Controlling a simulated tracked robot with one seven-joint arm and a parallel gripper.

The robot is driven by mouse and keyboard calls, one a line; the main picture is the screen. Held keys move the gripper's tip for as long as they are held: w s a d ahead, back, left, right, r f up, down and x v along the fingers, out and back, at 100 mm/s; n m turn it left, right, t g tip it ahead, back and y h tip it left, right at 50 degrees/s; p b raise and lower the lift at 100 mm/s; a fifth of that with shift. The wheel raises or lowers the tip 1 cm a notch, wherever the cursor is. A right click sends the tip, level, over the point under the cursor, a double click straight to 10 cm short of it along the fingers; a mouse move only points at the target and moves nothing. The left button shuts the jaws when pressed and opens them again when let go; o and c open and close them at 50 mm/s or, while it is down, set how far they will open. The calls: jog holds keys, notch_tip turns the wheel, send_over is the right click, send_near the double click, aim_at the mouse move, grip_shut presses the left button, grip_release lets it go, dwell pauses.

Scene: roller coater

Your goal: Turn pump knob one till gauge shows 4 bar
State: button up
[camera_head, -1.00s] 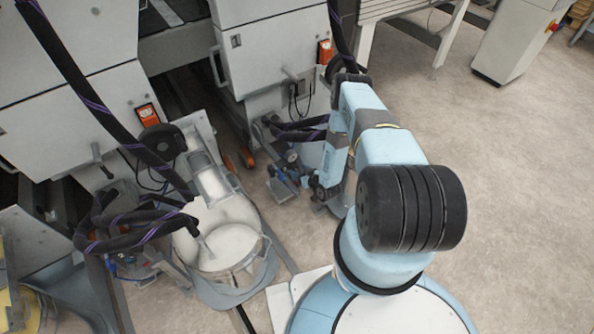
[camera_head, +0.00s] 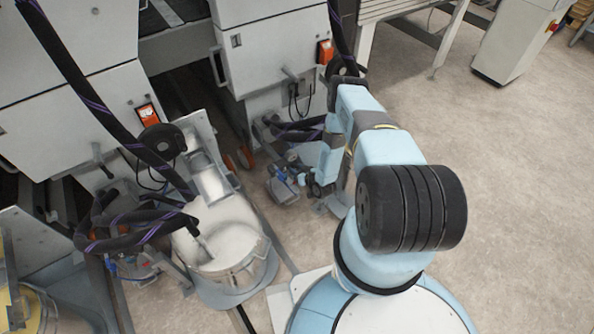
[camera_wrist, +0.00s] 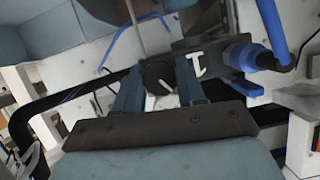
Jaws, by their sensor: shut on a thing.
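The black round pump knob (camera_wrist: 158,77) with a white pointer line shows in the wrist view, between my two blue-grey fingers. My gripper (camera_wrist: 160,84) is shut on it. The pointer line slants from upper left to lower right. In the head view my gripper (camera_head: 306,181) reaches down to the small pump unit (camera_head: 283,190) beside the machine; the knob itself is too small to make out there. A small round pale face, perhaps the gauge (camera_head: 292,156), sits on the pump, but no reading can be made out.
Blue hose fittings (camera_wrist: 247,57) and a white T-shaped mark (camera_wrist: 196,63) are right of the knob. A large pale bucket (camera_head: 230,245) stands left of my arm, with black hoses (camera_head: 140,230) over it.

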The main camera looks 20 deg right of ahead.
jog(key=c, duration=0.3)
jog(key=shift+n+h, duration=0.6)
jog(key=shift+n, duration=0.2)
jog(key=shift+c, duration=0.2)
jog(key=shift+s, duration=0.1)
jog(key=o, duration=1.1)
jog(key=shift+c, duration=0.2)
jog(key=v, duration=1.3)
jog(key=shift+s, duration=0.4)
jog(key=shift+d, duration=0.1)
